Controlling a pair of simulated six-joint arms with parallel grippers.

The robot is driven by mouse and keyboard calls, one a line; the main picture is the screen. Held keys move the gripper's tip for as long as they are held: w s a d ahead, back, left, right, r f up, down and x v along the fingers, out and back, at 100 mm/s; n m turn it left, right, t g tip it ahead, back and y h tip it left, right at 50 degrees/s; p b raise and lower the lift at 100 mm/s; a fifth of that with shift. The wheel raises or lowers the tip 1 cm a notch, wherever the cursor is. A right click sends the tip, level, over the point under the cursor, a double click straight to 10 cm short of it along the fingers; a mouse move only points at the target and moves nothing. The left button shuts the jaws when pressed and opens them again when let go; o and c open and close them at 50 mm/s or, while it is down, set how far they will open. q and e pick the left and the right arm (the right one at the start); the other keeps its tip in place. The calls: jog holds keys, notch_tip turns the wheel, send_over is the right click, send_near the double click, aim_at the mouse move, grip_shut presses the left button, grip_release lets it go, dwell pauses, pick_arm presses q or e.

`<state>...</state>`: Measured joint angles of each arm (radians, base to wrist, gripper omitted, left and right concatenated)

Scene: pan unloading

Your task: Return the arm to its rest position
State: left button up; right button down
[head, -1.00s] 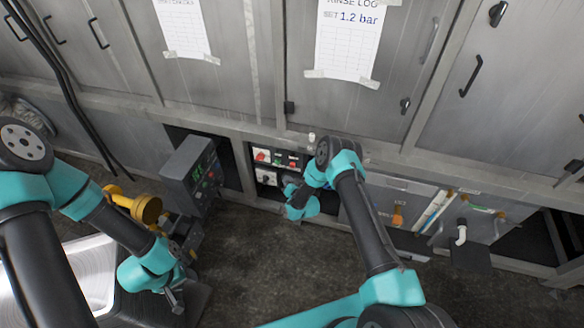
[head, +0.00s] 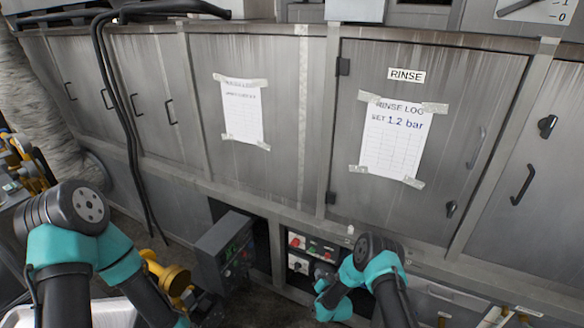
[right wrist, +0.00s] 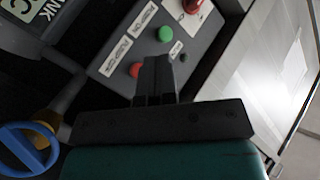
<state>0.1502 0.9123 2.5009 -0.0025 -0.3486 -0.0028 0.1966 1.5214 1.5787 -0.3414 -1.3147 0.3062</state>
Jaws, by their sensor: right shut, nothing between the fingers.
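In the head view my right arm reaches to the low control panel (head: 300,262) in the cabinet recess. My right gripper (head: 322,274) is small and dark in front of this panel. The right wrist view shows the fingers (right wrist: 155,62) closed together with nothing between them. They are in front of a grey panel (right wrist: 115,62) with a green button (right wrist: 165,34), a red button (right wrist: 137,70) and labels; contact cannot be told. My left arm shows at the lower left of the head view, but its gripper is below the frame.
A grey control box (head: 224,250) and a yellow fitting (head: 168,278) stand between my arms. Metal cabinets with a rinse log sheet (head: 392,140) rise behind. Black hoses (head: 122,110) hang at left. A blue handwheel (right wrist: 28,150) shows in the right wrist view.

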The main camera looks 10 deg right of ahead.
jog(key=s+r+n+g, duration=0.1)
jog(key=s+r+g, duration=0.3)
jog(key=s, duration=0.8)
jog(key=s+d+r+n+g, duration=0.1)
jog(key=s+r+g, duration=0.4)
jog(key=s, duration=0.7)
jog(key=s+d+r+n+g, duration=0.1)
jog(key=s+r+g, duration=0.3)
jog(key=s, duration=0.8)
jog(key=shift+s+r+g, duration=0.2)
jog(key=shift+g, duration=0.8)
